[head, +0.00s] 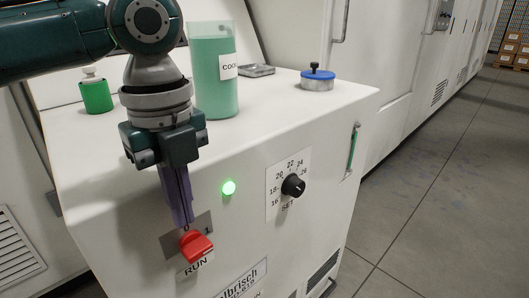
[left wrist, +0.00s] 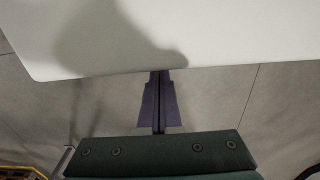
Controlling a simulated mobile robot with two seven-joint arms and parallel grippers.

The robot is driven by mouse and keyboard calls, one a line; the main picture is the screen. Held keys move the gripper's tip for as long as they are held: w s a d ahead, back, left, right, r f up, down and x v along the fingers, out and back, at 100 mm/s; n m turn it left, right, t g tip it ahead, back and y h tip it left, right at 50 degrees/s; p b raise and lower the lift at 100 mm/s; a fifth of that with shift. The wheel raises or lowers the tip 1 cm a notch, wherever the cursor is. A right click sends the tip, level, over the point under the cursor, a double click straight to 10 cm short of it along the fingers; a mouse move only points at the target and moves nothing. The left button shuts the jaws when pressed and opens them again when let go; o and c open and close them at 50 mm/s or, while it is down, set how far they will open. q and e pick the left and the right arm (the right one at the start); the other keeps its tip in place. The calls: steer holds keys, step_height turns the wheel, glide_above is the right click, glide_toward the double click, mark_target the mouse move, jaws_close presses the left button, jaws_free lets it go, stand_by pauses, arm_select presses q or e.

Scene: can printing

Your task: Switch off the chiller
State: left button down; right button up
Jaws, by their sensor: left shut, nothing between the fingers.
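The white chiller cabinet (head: 320,125) stands in front of me. A red switch handle (head: 196,245) sits on a grey plate on its front, above a RUN label (head: 195,265). A "1" shows at the plate's right; the fingers partly cover the plate. A green lamp (head: 229,187) on the front is lit. My left gripper (head: 182,222) is shut and empty, pointing down, with its tips just above the red handle; I cannot tell whether they touch. In the left wrist view its purple fingers (left wrist: 159,100) are together beside a pale surface. My right gripper is not in view.
A black dial (head: 293,186) with a number scale is right of the lamp. On top stand a green coolant container (head: 212,80), a green bottle (head: 96,95), a metal dish (head: 257,70) and a blue-lidded jar (head: 317,79). The floor (head: 440,190) at right is clear.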

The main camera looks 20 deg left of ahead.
mark_target(191, 251)
arm_select(q)
step_height(191, 251, down, 6)
steer(key=shift+r+b, duration=0.25)
steer(key=shift+b, duration=0.3)
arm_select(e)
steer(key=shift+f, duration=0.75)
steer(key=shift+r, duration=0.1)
arm_select(q)
steer(key=shift+r, duration=0.1)
steer(key=shift+s+t, duration=0.15)
steer(key=shift+t, duration=0.15)
steer(key=shift+p, duration=0.3)
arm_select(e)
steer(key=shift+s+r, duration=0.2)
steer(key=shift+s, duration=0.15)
arm_select(q)
steer(key=shift+a+t, duration=0.1)
steer(key=shift+t, duration=0.2)
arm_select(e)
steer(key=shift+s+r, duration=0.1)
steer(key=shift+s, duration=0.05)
